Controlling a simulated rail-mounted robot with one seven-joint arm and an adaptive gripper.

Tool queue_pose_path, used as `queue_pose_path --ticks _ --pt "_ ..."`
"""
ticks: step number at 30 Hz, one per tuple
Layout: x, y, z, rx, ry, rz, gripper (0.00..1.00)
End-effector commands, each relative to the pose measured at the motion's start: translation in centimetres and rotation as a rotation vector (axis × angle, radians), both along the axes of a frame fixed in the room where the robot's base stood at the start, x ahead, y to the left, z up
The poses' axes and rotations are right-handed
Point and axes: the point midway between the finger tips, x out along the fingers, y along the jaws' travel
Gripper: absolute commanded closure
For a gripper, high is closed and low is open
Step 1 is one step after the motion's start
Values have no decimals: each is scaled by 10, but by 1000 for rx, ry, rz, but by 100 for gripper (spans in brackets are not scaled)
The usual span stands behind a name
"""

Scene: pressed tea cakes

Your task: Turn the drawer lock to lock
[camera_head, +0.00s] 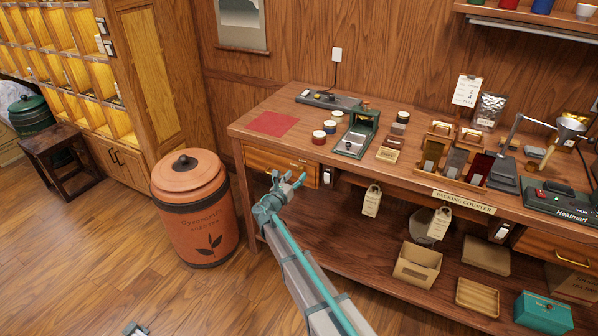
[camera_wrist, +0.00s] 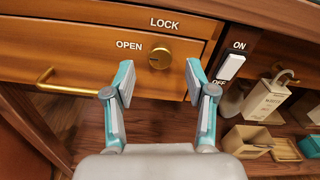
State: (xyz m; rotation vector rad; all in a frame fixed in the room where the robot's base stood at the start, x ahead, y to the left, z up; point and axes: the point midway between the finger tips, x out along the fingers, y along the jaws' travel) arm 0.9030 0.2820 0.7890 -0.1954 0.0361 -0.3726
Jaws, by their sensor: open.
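The drawer lock is a round brass knob (camera_wrist: 160,58) on the wooden drawer front (camera_wrist: 60,50). In the wrist view its dark indicator mark is on the left side, toward the word OPEN; the word LOCK stands above the knob. My gripper (camera_wrist: 158,84) is open, with one teal-edged finger to each side below the knob, apart from it. In the head view my gripper (camera_head: 288,186) is in front of the drawer (camera_head: 282,166) at the left end of the counter; the knob is not clearly visible there.
A white ON/OFF switch (camera_wrist: 231,66) sits right of the drawer, close to the right finger. A brass drawer handle (camera_wrist: 62,84) is at the left. An orange canister (camera_head: 195,205) stands left of the counter.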

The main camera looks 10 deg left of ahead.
Motion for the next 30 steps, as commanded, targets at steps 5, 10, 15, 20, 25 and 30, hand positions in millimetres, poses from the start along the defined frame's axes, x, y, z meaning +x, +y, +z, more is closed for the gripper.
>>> queue_pose_path --ticks 5,10,15,20,25,30 --pt "23 -8 0 1 0 -1 44" --pt "32 -13 0 1 0 -1 44" --pt "33 -13 0 1 1 0 44" --pt "32 -13 0 1 1 0 49" --pt "32 -13 0 1 1 0 78" --pt "32 -13 0 1 1 0 100"
